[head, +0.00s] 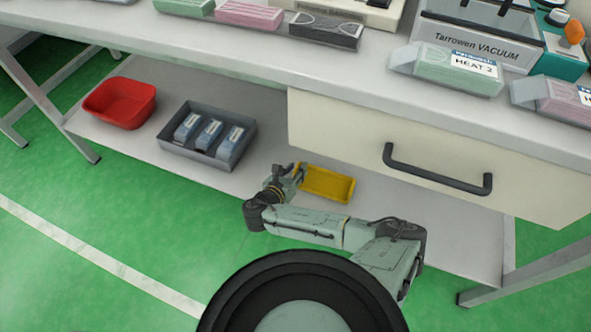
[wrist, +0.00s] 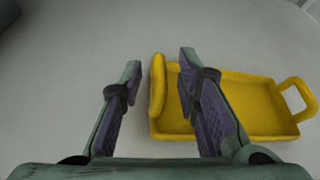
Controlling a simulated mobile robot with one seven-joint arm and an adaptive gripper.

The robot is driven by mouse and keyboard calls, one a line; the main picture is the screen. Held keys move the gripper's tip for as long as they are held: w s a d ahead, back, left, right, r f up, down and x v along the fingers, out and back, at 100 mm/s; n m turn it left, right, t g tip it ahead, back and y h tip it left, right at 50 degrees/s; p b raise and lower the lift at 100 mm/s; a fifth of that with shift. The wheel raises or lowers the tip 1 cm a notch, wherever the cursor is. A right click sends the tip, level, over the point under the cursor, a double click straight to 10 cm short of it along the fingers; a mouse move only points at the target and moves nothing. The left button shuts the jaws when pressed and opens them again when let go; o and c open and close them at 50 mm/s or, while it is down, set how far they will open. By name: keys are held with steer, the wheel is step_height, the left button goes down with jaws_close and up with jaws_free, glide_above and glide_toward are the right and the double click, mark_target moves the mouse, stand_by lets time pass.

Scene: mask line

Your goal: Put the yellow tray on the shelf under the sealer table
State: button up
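The yellow tray (head: 327,184) rests on the grey shelf (head: 345,212) under the table, below the drawer front. In the wrist view the tray (wrist: 262,104) lies at the right, with a loop handle (wrist: 301,97) at its far right end. My gripper (head: 298,172) is at the tray's left end. In the wrist view my gripper (wrist: 160,62) is open. The tray's left end piece lies between the fingers, with a gap to the left finger. The right finger overlaps the tray's inside; contact cannot be told.
A red bin (head: 120,103) and a grey crate (head: 207,136) with several packets stand left on the same shelf. The drawer (head: 435,150) with a dark handle hangs above the shelf on the right. The tabletop (head: 250,53) overhangs, carrying mask packs and a vacuum sealer (head: 478,42).

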steer(key=shift+r, duration=0.1)
steer(key=p+v, duration=0.1)
steer(key=v, duration=1.1)
